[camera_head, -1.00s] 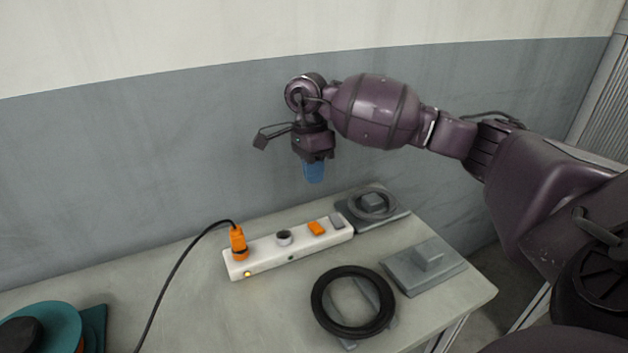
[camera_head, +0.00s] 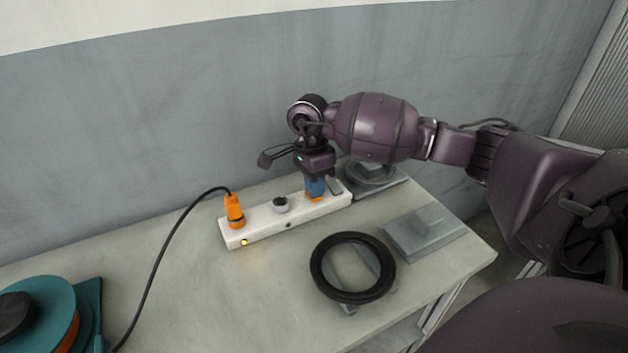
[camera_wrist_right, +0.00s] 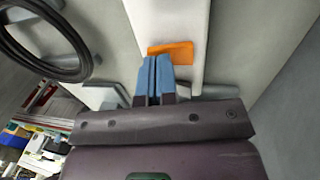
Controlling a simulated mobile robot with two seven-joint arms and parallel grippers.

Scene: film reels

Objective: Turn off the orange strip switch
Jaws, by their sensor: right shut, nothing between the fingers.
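The white power strip (camera_head: 262,222) lies on the table along the wall; it also shows in the right wrist view (camera_wrist_right: 168,20). Its orange switch (camera_head: 314,198) is near the right end, partly hidden by my right gripper. In the right wrist view the orange switch (camera_wrist_right: 172,51) shows just beyond the blue fingertips. My right gripper (camera_head: 315,188) points down, shut and empty, its tips at or just above the switch; I cannot tell if they touch. A small lamp (camera_head: 244,242) on the strip's front glows. My left gripper is not in view.
An orange plug (camera_head: 234,211) with a black cable sits in the strip's left end, beside a dark round knob (camera_head: 280,204). A black ring (camera_head: 352,267), grey blocks (camera_head: 425,234) and a teal reel (camera_head: 40,312) are on the table.

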